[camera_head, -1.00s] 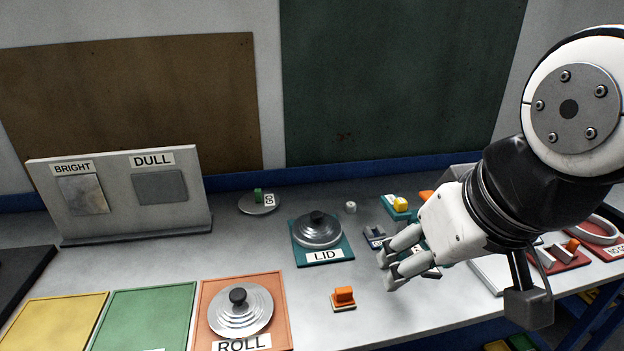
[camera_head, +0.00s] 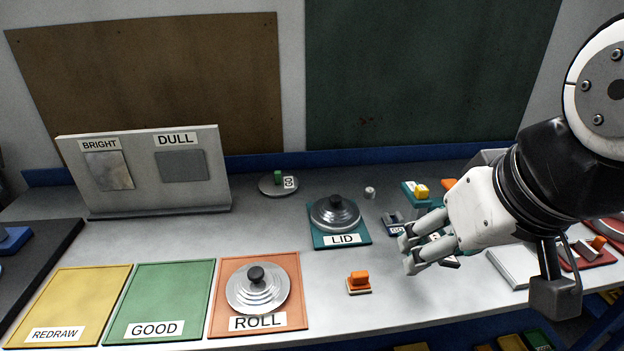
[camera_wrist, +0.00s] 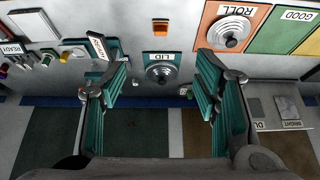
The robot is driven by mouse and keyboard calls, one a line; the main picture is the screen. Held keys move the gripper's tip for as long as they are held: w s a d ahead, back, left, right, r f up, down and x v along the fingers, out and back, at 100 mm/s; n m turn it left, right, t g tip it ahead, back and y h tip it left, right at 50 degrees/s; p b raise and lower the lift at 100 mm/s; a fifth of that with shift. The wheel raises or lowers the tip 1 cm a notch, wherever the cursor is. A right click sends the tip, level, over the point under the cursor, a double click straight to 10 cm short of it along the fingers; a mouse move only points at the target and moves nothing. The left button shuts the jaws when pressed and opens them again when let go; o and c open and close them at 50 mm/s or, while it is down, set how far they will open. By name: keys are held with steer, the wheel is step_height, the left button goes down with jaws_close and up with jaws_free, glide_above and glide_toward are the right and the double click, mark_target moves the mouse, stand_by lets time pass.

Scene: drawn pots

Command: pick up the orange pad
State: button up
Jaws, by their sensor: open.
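The ROLL tray (camera_head: 219,322) with a silver lid lies left of the pad. The LID mat (camera_head: 362,238) with another lid lies behind it. Green (camera_head: 132,300) and yellow (camera_head: 62,302) trays are further left. Several small blocks crowd the bench behind my gripper. Bare bench surrounds the pad.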

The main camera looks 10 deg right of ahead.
steer(key=shift+c, duration=0.2)
steer(key=c, duration=0.3)
steer(key=n+g+p, duration=0.1)
steer(key=n+g, duration=0.5)
steer(key=n, duration=1.2)
glide_above(360, 273)
step_height(360, 273, down, 29)
steer(key=shift+a+r, duration=0.15)
step_height(360, 273, down, 4)
steer(key=shift+s+f+p, duration=0.1)
steer(key=shift+f+p, duration=0.15)
steer(key=shift+p, duration=0.35)
steer(key=shift+d+f, duration=0.2)
steer(key=shift+f, duration=0.15)
